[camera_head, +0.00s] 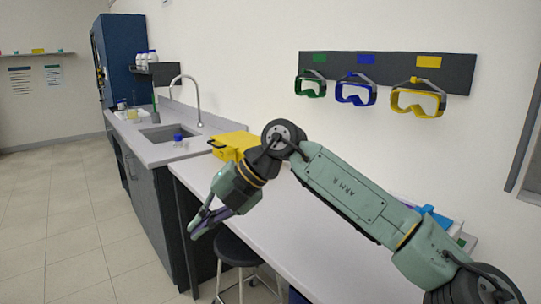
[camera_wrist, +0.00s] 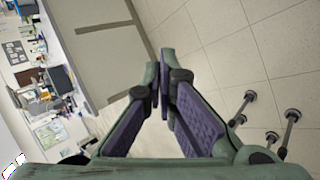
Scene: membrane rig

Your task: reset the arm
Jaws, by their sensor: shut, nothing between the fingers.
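My arm (camera_head: 345,187) reaches in from the lower right of the head view, bent at the elbow, with its forearm hanging down to the left. My gripper (camera_head: 197,229) hangs over the front edge of the bench, above the floor side. In the wrist view my gripper (camera_wrist: 165,62) shows its two purple-padded fingers with the tips together. It is shut and empty.
A white bench (camera_head: 290,229) runs below my arm, with a yellow case (camera_head: 233,143) on it. A stool (camera_head: 238,251) stands under the gripper. A sink (camera_head: 170,133) is behind. Goggles hang on a wall rack (camera_head: 387,69). The tiled floor (camera_head: 75,230) at left is clear.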

